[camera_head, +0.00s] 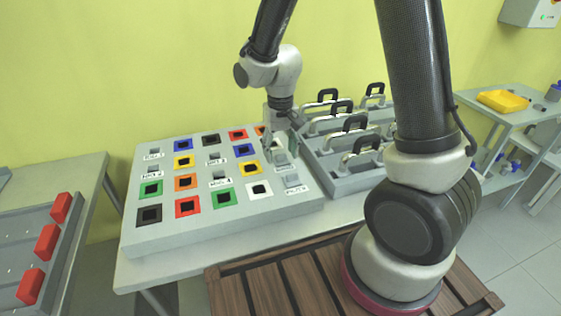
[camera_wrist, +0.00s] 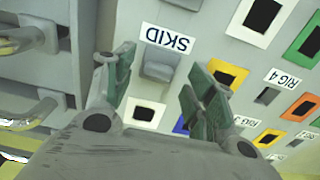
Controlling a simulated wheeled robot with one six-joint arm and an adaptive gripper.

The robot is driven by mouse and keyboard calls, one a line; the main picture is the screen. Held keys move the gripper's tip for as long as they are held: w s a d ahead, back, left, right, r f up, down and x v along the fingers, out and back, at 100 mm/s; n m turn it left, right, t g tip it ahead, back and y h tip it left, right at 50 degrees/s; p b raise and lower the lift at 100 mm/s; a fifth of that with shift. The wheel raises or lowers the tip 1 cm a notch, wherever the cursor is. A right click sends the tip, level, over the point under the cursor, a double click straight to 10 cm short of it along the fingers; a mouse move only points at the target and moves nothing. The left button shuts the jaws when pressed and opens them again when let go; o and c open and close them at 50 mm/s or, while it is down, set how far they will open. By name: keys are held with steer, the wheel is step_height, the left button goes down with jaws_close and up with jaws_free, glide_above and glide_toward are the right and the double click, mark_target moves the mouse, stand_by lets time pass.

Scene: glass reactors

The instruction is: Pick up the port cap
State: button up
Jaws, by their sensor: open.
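A small grey block, which looks like the port cap (camera_wrist: 160,65), sits on the grey panel beside a SKID label (camera_wrist: 167,38) in the wrist view. In the head view it appears at the panel's right end (camera_head: 291,180). My gripper (camera_wrist: 161,92) is open, with a green-padded finger on either side of the view. The block shows in the gap between the fingers, and nothing is held. In the head view my gripper (camera_head: 281,147) hangs over the right part of the panel. Whether the fingers touch the panel is unclear.
The panel (camera_head: 150,236) carries several coloured squares with dark centres and other labelled grey blocks. A grey rack with black and silver handles (camera_head: 352,185) stands close on the right. Red blocks (camera_head: 47,242) lie on a left bench; a yellow tray (camera_head: 503,101) is far right.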

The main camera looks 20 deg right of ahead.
steer(key=shift+f, duration=0.6)
steer(key=shift+d, duration=0.1)
steer(key=c, duration=1.1)
